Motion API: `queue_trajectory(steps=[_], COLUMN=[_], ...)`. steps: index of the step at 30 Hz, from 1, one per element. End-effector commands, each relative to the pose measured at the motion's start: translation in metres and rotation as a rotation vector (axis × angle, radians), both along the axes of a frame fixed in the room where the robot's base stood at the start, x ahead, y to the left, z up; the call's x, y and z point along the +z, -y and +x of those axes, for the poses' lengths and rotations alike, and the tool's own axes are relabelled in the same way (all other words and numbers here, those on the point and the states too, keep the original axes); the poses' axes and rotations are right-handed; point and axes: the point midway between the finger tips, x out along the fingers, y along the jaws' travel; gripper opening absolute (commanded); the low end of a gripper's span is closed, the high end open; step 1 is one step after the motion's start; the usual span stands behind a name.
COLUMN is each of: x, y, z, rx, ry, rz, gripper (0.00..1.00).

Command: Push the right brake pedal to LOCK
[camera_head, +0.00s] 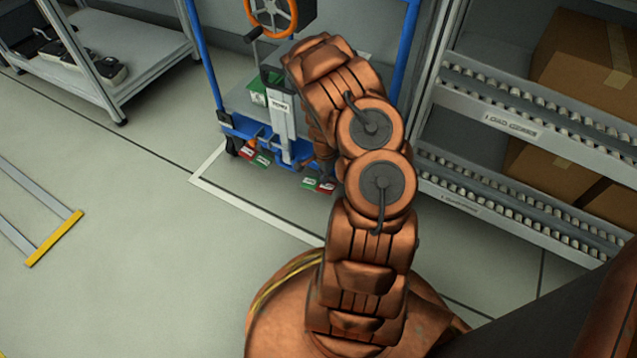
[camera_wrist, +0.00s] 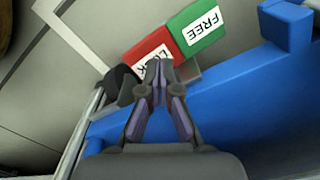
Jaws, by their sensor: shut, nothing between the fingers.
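The cart's right brake pedal (camera_head: 318,184) is low at the front of the blue-framed cart, with a red half and a green half. In the wrist view a pedal's red LOCK half (camera_wrist: 143,48) and green FREE half (camera_wrist: 198,28) show, side by side. My gripper (camera_wrist: 158,66) is shut and empty, its tips overlapping the lower edge of the red half. I cannot tell whether they touch it. The tips cover part of the LOCK lettering. In the head view my arm hides most of the gripper. The left pedal (camera_head: 255,155) is further left on the cart.
A blue cart frame bar (camera_wrist: 235,90) runs close beside my gripper, and a dark caster (camera_wrist: 118,82) is at its left. A roller rack with boxes (camera_head: 510,125) stands to the right of my arm. A grey shelf (camera_head: 140,60) is at the back left. Floor at left is mostly clear.

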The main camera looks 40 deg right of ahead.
Motion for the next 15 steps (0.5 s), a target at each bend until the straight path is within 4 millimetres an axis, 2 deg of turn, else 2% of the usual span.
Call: queue_trajectory(steps=[15], x=[-0.0065], y=[-0.0001], z=[-0.0001], rx=[0.001], ry=[0.0], rz=[0.0], gripper=[0.0])
